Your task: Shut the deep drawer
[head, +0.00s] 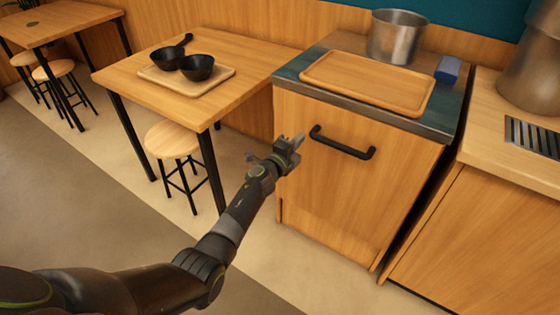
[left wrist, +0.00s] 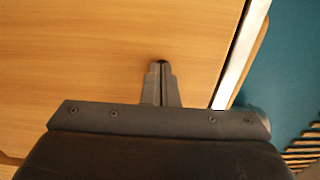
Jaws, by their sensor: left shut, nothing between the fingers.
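The deep drawer has a wooden front (head: 350,185) with a black bar handle (head: 342,146) near its top. The front looks about in line with the cabinet below the steel counter edge. I cannot tell whether a small gap is left. My left gripper (head: 292,143) is shut and empty, at the upper left part of the drawer front, left of the handle. In the left wrist view, the shut fingers (left wrist: 161,70) point at the plain wood of the front (left wrist: 90,50). I cannot tell whether they touch it. My right gripper is not in view.
A wooden tray (head: 318,68), a steel pot (head: 396,37) and a blue block (head: 448,70) are on the counter. Another cabinet (head: 485,230) is at right.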

